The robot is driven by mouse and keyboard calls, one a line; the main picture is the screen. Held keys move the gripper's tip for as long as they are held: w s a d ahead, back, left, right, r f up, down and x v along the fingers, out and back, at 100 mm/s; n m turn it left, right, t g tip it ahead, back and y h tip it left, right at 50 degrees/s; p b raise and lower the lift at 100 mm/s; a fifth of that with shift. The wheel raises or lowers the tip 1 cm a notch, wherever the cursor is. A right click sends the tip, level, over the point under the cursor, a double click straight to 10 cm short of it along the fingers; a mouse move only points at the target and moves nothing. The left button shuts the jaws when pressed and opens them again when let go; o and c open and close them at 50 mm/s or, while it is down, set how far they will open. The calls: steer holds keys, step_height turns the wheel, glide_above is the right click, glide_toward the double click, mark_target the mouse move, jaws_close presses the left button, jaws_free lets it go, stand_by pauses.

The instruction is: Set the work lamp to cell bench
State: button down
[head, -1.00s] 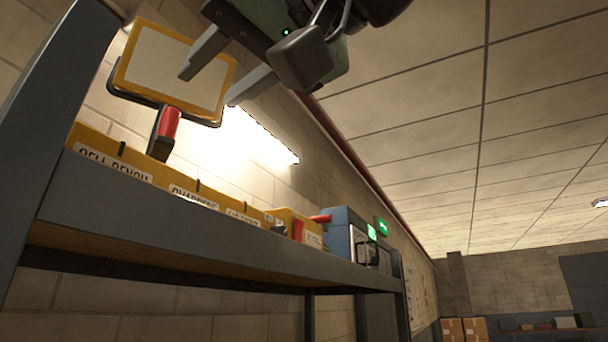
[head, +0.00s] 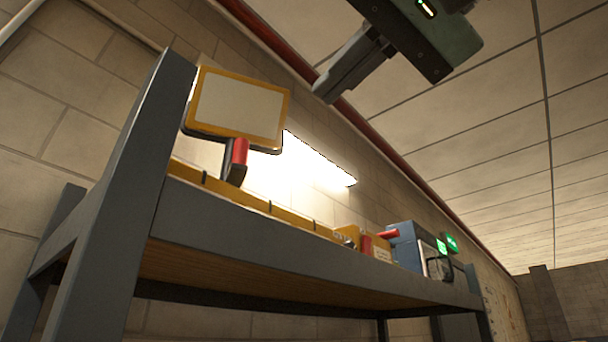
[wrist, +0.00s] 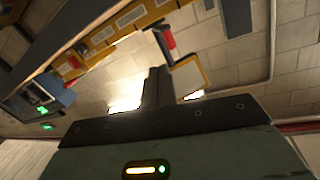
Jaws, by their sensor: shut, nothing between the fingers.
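The work lamp (head: 238,108) is a pale panel in a yellow frame, with a red grip on a dark stem. It stands tilted above a long yellow strip (head: 292,217) on a high shelf. The strip carries white labels in the wrist view (wrist: 102,35), too small to read there; the shelf edge hides them in the head view. My gripper (head: 328,88) is shut and empty, up and to the right of the lamp, apart from it. In the wrist view the lamp (wrist: 187,72) shows just beyond my fingers (wrist: 157,72).
The grey shelf (head: 240,232) has a thick upright post (head: 120,200) at its left end. A blue box (head: 403,245) and small red-topped items stand farther along it. A bright wall light (head: 310,165) glows behind. Open air lies to the right below the ceiling.

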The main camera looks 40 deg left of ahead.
steer(key=w+r+m+g+p, duration=0.35)
steer(key=w+m+g, duration=0.25)
steer(key=w+m, duration=0.3)
steer(key=s+a+f+p, duration=0.1)
steer(key=s+a+p, duration=0.1)
steer(key=a, duration=0.4)
steer(key=s+a+f+m+p, duration=0.1)
steer(key=s+a+p, duration=0.1)
steer(key=a+p, duration=0.2)
steer(key=shift+s+a, duration=0.25)
steer(key=shift+a, duration=0.9)
